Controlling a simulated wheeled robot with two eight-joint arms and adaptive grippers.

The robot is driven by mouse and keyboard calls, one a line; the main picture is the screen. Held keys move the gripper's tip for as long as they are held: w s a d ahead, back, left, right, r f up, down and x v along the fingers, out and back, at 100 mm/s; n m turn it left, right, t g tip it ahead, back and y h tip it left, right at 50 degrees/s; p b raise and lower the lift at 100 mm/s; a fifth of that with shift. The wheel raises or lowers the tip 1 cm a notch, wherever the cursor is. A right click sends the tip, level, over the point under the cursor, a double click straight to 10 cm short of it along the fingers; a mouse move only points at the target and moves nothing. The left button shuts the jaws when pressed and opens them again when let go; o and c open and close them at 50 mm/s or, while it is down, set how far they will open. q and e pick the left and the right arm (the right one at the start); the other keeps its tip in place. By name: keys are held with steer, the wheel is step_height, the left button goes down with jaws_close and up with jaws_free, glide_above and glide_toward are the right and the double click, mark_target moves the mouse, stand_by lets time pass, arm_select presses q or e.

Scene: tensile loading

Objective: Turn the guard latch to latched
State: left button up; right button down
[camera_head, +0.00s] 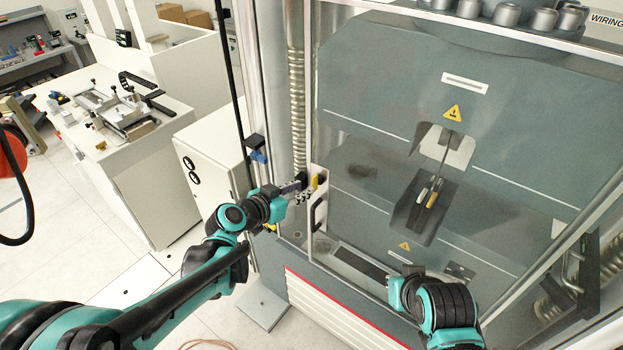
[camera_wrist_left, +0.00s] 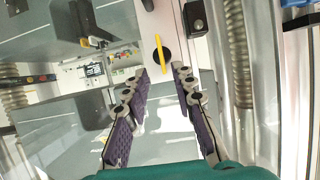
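The guard latch (camera_head: 315,182) is a small yellow tab on the light post at the left edge of the clear guard. In the left wrist view the yellow latch (camera_wrist_left: 161,55) is a thin bar standing upright in the picture across a dark round base. My left gripper (camera_head: 303,190) is beside it in the head view. In the left wrist view my left gripper (camera_wrist_left: 160,73) is open, with purple-padded fingers apart. The latch shows just beyond and between the fingertips; contact cannot be told. My right arm is at lower right, but its fingers do not show.
A black door handle (camera_head: 317,214) sits just below the latch. The clear guard covers the grey test machine (camera_head: 380,120), with a warning sign inside. A ribbed metal hose (camera_head: 297,90) runs above the latch. A white cabinet (camera_head: 215,150) stands to the left.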

mark_target(312, 184)
arm_select(q)
steer(key=x, duration=0.6)
steer(key=shift+w+a+f, duration=0.1)
jaws_close()
